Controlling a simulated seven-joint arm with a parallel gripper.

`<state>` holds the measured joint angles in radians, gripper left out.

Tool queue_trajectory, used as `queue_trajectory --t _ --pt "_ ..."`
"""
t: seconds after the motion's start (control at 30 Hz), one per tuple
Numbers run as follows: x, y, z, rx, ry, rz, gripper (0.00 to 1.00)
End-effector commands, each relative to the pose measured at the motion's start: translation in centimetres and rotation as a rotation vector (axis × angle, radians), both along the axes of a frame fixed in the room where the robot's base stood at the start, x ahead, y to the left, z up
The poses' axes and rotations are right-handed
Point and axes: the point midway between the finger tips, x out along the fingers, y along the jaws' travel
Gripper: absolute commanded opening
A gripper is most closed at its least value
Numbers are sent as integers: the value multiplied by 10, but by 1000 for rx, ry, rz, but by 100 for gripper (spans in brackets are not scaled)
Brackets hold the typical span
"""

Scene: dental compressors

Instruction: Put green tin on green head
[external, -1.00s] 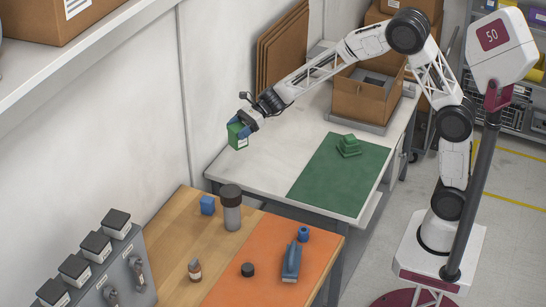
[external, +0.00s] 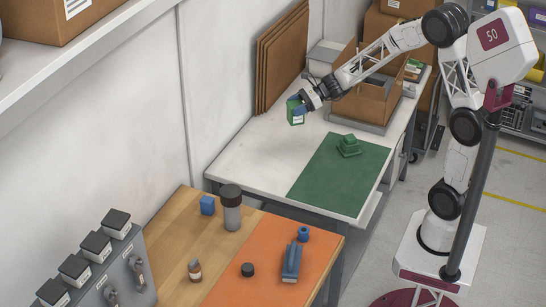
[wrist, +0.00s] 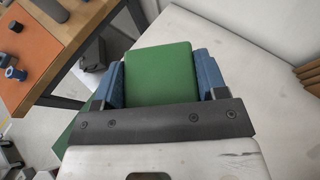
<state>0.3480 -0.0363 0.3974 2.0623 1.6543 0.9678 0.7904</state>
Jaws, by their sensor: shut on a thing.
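My gripper (external: 300,105) is shut on the green tin (external: 295,114) and holds it in the air above the white table, near the wall. In the wrist view the green tin (wrist: 160,74) sits between the two blue fingers of my gripper (wrist: 160,80). The green head (external: 348,146), a stepped green piece, stands on the green mat (external: 325,187) to the right of and below the tin in the external view. The green head is not seen in the wrist view.
An open cardboard box (external: 361,98) stands at the back of the white table (external: 250,155). Brown panels (external: 283,60) lean on the wall. A wooden bench with an orange mat (external: 265,262) holds a grey bottle (external: 231,212), a blue cube (external: 207,205) and small tools. The front of the green mat is clear.

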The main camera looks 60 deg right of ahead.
Motion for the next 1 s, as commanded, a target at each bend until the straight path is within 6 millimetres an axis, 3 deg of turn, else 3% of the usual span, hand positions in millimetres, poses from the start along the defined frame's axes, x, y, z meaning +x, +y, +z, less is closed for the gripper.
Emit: queue_trajectory --t 0.1,0.5,1.0 --pt "-21 -23 -1 -1 -1 -43 33" --pt "-92 -84 -6 -1 -2 -176 33" --pt "-175 -131 -17 -2 -1 -325 33"
